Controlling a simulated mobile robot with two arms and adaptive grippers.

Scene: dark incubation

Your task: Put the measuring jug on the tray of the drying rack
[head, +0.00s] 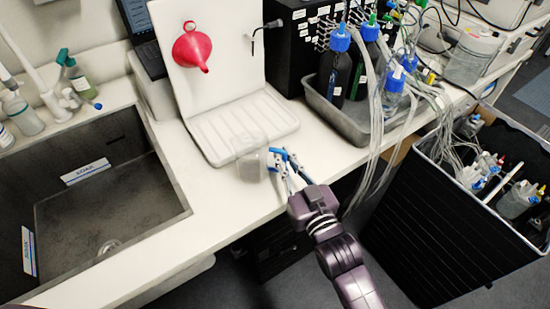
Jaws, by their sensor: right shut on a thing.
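The measuring jug (251,164) is clear and has a blue handle. It is at the front right of the drying rack, and in this view it overlaps the front edge of the tray. My right gripper (282,168) is shut on the jug at its handle side. I cannot tell whether the jug touches the tray or hangs just above it. The white drying rack has an upright back board (232,70) with a red funnel (192,48) hung on it, and a ribbed tray (240,121) at its foot. My left gripper is not in view.
A dark sink (110,190) lies to the left, with bottles behind it. A grey tub (354,126) with bottles and hanging tubes stands right of the rack. A black crate (440,215) stands at the lower right. The white counter (205,215) is clear in front.

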